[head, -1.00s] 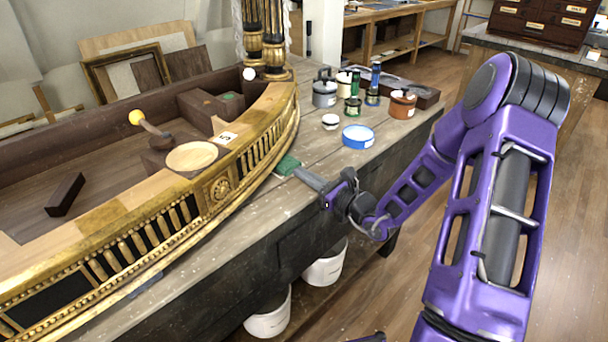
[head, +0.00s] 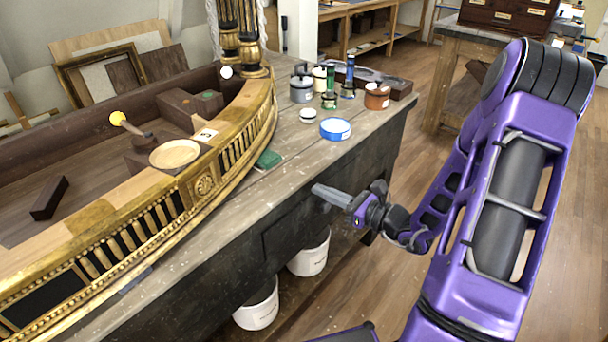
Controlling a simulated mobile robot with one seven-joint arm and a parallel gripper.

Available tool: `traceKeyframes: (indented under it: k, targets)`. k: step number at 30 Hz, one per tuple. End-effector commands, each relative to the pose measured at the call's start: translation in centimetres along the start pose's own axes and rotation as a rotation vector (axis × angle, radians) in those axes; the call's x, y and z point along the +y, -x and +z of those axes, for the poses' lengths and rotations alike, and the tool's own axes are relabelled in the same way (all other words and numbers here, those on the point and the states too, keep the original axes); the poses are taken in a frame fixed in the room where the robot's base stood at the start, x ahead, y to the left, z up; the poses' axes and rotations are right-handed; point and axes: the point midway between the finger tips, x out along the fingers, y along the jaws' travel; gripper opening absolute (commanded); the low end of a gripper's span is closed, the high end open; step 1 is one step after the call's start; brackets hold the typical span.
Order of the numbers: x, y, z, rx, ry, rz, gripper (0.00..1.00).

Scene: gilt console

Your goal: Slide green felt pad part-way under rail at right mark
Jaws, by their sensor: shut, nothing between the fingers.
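The green felt pad (head: 268,160) lies on the grey wooden bench top, close against the lower edge of the gilt console's curved front rail (head: 228,166). I cannot tell how much of it is under the rail. A small white label (head: 205,135) sits on top of the rail. I cannot make out a mark at the pad. My gripper (head: 318,189) is shut and empty. It is to the right of the pad and apart from it, at the bench's front edge.
White buckets (head: 309,256) are underneath. The bench top between pad and dish is clear.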

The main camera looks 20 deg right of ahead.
Motion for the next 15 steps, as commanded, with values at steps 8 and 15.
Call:
traceKeyframes:
  k: [8, 15]
  targets:
    - [3.0, -2.3, 1.9, 0.456, -0.036, 0.147, 0.00]
    - [1.7, -2.3, 7.0, 0.692, -0.021, -0.015, 0.00]
